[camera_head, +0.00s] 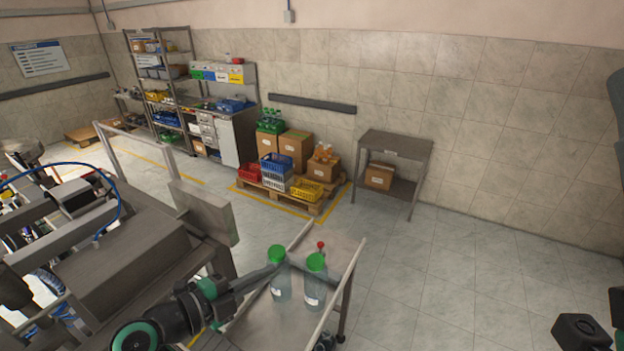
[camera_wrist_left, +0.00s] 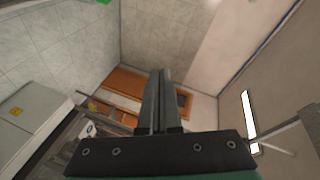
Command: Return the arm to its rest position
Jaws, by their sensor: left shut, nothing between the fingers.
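My left arm comes in at the lower left, black with green joint rings. Its left gripper (camera_head: 252,281) is beside the two bottles on the metal cart; whether it touches them I cannot tell. In the left wrist view the two dark fingers (camera_wrist_left: 157,100) lie together with nothing between them. They point out toward the room's wall and floor. The left bottle (camera_head: 281,284) and the right bottle (camera_head: 315,288) are clear with green caps and stand upright. My right gripper does not show; only dark pieces appear at the right edge.
The metal cart (camera_head: 255,327) has raised side rails. A large grey machine (camera_head: 130,255) fills the left, near my left arm. A red-topped item (camera_head: 320,246) is behind the right bottle. Crates on a pallet and a metal table (camera_head: 395,145) stand farther back.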

